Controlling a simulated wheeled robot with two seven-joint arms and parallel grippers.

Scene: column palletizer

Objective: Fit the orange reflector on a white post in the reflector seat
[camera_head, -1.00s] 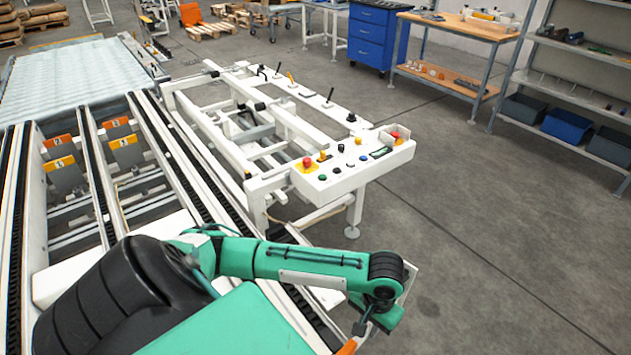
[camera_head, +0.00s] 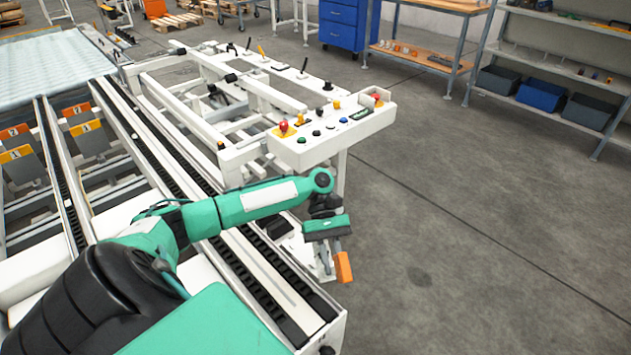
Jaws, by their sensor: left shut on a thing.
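My left arm reaches in from the lower left over the conveyor. Its gripper (camera_head: 337,255) points down, just past the conveyor's right edge. It is shut on a small orange block, which I take to be the orange reflector (camera_head: 344,268). The reflector hangs at the fingertips, with the grey floor behind it in the picture. A pale upright part shows just left of the fingers, partly covered by them; I cannot tell whether it is the white post. I cannot make out the reflector seat. My right gripper is not in view.
The conveyor (camera_head: 282,290) with black chain tracks runs along the left. A white control panel (camera_head: 335,135) with buttons and levers stands beyond the gripper. A blue drawer cabinet (camera_head: 343,30), a wooden workbench (camera_head: 425,58) and shelves (camera_head: 560,60) stand behind. The floor (camera_head: 480,230) at right is clear.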

